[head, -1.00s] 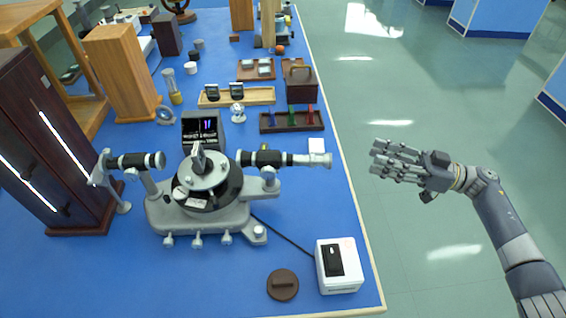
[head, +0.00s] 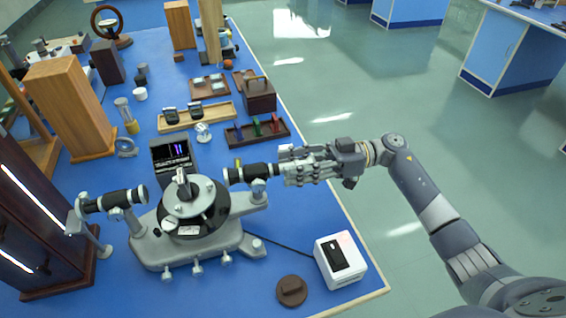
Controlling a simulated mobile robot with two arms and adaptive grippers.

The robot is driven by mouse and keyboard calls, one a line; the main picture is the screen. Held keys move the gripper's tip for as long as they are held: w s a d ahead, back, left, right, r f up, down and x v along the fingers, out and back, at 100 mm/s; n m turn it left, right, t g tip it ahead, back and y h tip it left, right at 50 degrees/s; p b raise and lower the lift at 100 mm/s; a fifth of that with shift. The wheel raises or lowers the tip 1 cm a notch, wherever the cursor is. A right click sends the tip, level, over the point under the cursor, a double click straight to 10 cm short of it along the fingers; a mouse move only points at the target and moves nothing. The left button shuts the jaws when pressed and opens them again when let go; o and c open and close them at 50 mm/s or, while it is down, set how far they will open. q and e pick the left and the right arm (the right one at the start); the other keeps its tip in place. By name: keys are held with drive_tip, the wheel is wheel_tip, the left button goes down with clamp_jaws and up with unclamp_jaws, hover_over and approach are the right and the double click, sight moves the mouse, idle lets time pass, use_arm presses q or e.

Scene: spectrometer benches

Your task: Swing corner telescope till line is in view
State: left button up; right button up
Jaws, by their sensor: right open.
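The grey spectrometer (head: 195,246) stands on the blue bench top, with a round table and prism on its black turntable. The telescope (head: 250,174) is a black tube pointing right from the turntable. The collimator (head: 113,203) points left. Behind the turntable a small dark display (head: 174,156) shows thin violet-blue lines. My right gripper (head: 291,168) is open at the telescope's right end, its fingers covering that end. I cannot tell whether they touch it. My left gripper is not in view.
A white box with a black switch (head: 341,260) and a brown round cap (head: 291,291) lie at the front right. A rack of coloured pieces (head: 257,130) stands behind the telescope. A dark cabinet (head: 40,235) is at the left. The floor at right is clear.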

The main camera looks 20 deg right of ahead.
drive_tip(key=shift+w+a, duration=0.1)
drive_tip(key=shift+a, duration=1.1)
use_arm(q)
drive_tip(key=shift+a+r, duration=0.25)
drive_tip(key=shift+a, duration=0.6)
use_arm(e)
clamp_jaws()
drive_tip(key=shift+r+p, duration=0.1)
drive_tip(key=shift+p, duration=0.55)
drive_tip(key=shift+s+m+t+p, duration=0.3)
drive_tip(key=shift+s+t+p, duration=0.25)
drive_tip(key=shift+p, duration=0.45)
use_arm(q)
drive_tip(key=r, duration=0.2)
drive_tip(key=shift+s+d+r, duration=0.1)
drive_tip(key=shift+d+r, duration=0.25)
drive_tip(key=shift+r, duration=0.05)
